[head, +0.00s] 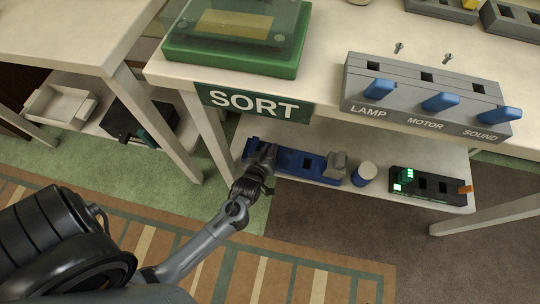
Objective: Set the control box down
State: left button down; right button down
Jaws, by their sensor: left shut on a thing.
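A long blue control box (305,164) with dark slots in its top is at the lower shelf under the SORT table. My left gripper (265,158) reaches in from the lower left and is shut on the box near its left end. The fingers hide part of that end. The box looks level and low over the shelf; I cannot tell whether its underside touches. My right gripper is not in view.
On the lower shelf (335,193), a grey part (337,161), a round white-topped blue container (364,174) and a black switch box (428,186) stand to the right. Above is the tabletop with a grey LAMP/MOTOR/SOUND box (425,97) and a green-based case (235,55). A table leg (212,135) stands left.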

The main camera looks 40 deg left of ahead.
pick_arm(q)
notch_tip(320, 180, down, 3)
jog(key=shift+w+f+b, duration=0.1)
jog(key=shift+f+b, duration=0.05)
jog(key=shift+b, duration=0.8)
jog(key=c, duration=1.1)
grip_release()
jog(key=shift+a, duration=0.1)
jog(key=shift+o, duration=0.2)
